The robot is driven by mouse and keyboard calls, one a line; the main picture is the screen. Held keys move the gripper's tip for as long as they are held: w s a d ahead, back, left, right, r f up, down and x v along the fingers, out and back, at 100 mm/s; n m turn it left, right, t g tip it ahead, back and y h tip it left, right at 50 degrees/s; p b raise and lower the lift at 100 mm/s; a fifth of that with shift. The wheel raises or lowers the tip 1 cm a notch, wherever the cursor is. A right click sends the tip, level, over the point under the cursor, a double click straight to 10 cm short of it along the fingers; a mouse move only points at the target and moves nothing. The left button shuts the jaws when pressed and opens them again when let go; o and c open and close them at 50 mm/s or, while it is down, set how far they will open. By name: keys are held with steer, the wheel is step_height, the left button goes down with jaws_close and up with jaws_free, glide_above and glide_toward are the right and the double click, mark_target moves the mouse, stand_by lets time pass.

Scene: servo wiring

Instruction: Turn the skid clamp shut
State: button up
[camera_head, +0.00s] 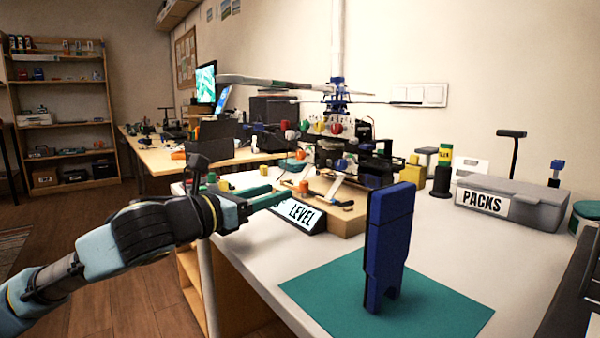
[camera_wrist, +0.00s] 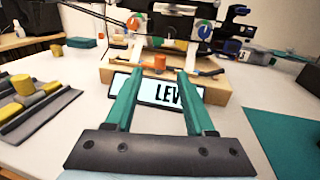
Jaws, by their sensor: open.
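My gripper (camera_head: 279,192) is open, its two green fingers reaching toward the wooden stand (camera_head: 345,222) under the model helicopter (camera_head: 337,95). In the wrist view my gripper (camera_wrist: 160,73) has a clear gap between its fingertips. An orange knob (camera_wrist: 160,62) on the stand's top shows in that gap, just beyond the tips. It looks like part of the skid clamp, though I cannot tell how far the clamp is turned. The orange knob also shows in the head view (camera_head: 304,187). Nothing is held. The LEVEL sign (camera_wrist: 160,92) leans at the stand's front, partly covered by the fingers.
A blue upright block (camera_head: 388,245) stands on a teal mat (camera_head: 440,305) at the front. A grey PACKS box (camera_head: 515,203) is at the right. In the wrist view, a dark tray with yellow cylinders (camera_wrist: 35,110) lies left. The white tabletop before the sign is bare.

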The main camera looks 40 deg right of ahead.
mark_target(301, 184)
steer(key=shift+d, duration=0.25)
steer(key=shift+w+d, duration=0.2)
steer(key=shift+d, duration=0.95)
steer(key=shift+w+d+r+p, duration=0.1)
steer(key=shift+d+r+p, duration=0.1)
steer(key=shift+p, duration=0.1)
steer(key=shift+w+d+r+p, duration=0.15)
steer(key=shift+w+p, duration=0.1)
steer(key=shift+p, duration=0.75)
steer(key=d+p, duration=0.1)
steer(key=p, duration=0.3)
steer(key=shift+w+r, duration=0.1)
steer(key=shift+w, duration=0.2)
steer(key=p, duration=0.4)
steer(key=shift+s+d+p, duration=0.15)
steer(key=shift+d+p, duration=0.2)
steer(key=shift+p, duration=0.05)
steer(key=p, duration=0.2)
steer(key=shift+s+d+f+p, duration=0.2)
steer(key=shift+s+f+p, duration=0.05)
steer(key=shift+s+p, duration=0.1)
steer(key=shift+w+d+f+b, duration=0.15)
steer(key=shift+d+b, duration=0.1)
steer(key=shift+d, duration=0.3)
steer(key=shift+d+f+b, duration=0.15)
steer(key=shift+d+b, duration=0.05)
steer(key=shift+d, duration=0.3)
steer(key=shift+w+d, duration=0.1)
steer(key=shift+d, duration=0.2)
